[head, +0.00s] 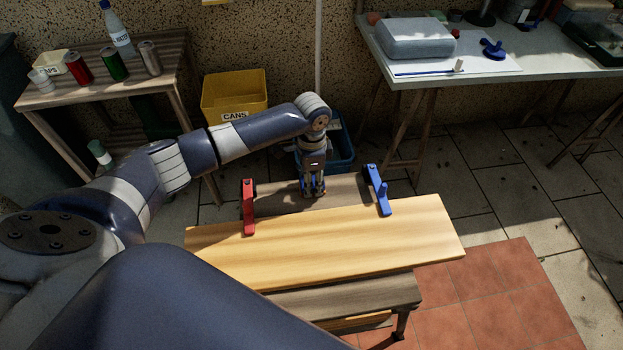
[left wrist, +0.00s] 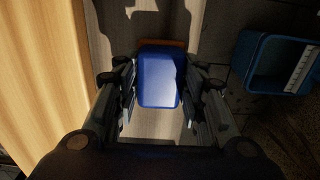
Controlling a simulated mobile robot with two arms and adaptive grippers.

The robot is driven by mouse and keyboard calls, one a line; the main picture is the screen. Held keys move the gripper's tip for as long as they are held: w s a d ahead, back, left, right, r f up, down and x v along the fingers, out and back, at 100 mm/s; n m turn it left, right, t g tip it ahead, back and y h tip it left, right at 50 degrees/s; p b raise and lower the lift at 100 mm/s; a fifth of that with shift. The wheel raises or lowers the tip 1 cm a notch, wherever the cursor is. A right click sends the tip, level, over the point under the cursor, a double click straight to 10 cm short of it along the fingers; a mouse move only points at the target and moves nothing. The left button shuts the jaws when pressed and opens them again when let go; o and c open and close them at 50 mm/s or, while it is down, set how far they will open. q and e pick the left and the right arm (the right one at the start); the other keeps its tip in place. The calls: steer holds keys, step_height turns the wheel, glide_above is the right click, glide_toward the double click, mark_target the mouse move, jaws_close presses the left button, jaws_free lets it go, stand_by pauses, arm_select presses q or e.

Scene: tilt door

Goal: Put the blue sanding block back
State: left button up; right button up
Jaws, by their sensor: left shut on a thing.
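The blue sanding block (left wrist: 158,78) sits between the fingers of my left gripper (left wrist: 160,100) in the left wrist view, with a thin brown edge at its far end. In the head view my left gripper (head: 314,188) points down over the grey workbench top (head: 345,190), behind the light wooden board and between the two clamps. It is shut on the block. In the head view the block is mostly hidden by the fingers. I cannot tell whether the block touches the bench. My right gripper is not in view.
A red clamp (head: 248,208) and a blue clamp (head: 377,190) hold the wooden board (head: 330,242). A yellow bin (head: 235,95) and a blue bin (left wrist: 262,62) stand behind. A side table (head: 110,88) with cans is at left, a white table (head: 480,75) at right.

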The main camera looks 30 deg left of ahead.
arm_select(q)
steer(key=shift+f, duration=0.15)
steer(key=o, duration=0.9)
steer(key=shift+o, duration=0.2)
step_height(320, 180, up, 12)
steer(key=shift+r, duration=0.2)
